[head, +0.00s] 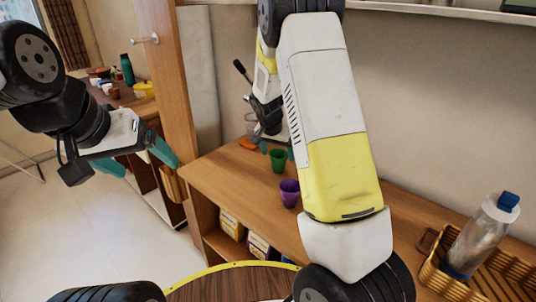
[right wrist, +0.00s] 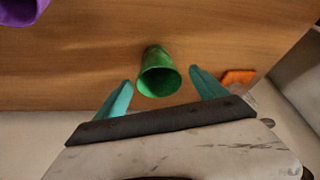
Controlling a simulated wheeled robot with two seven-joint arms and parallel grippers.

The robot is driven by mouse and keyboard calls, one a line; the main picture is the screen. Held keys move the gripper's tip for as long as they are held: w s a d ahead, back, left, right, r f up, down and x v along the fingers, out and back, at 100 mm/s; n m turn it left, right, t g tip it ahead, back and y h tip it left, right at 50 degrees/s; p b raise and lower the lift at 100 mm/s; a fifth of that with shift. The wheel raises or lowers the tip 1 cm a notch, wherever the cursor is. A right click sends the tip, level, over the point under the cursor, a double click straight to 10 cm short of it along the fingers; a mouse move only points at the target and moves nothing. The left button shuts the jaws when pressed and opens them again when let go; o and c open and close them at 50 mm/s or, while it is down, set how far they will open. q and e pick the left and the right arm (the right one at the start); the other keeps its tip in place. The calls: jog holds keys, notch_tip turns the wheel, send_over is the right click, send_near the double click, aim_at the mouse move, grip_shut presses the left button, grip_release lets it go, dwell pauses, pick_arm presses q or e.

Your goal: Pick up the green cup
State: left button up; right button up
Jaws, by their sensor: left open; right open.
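The green cup (head: 278,160) stands on the wooden counter in the head view, just below my right gripper (head: 272,146). In the right wrist view the green cup (right wrist: 158,75) shows its open mouth toward the camera. It sits between and slightly beyond the teal fingertips of my right gripper (right wrist: 160,78), which are open on either side with visible gaps. My left gripper (head: 138,160) is open and empty at the left of the head view, away from the counter.
A purple cup (head: 290,193) stands nearer on the wooden counter (head: 222,168). An orange item (head: 249,144) lies beside the green cup. A wicker basket (head: 432,272) with a clear bottle (head: 480,238) is at the right. A wall (head: 420,100) backs the counter.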

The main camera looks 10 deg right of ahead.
jog(key=x, duration=0.5)
jog(key=shift+d+r, duration=0.1)
jog(key=c, duration=1.4)
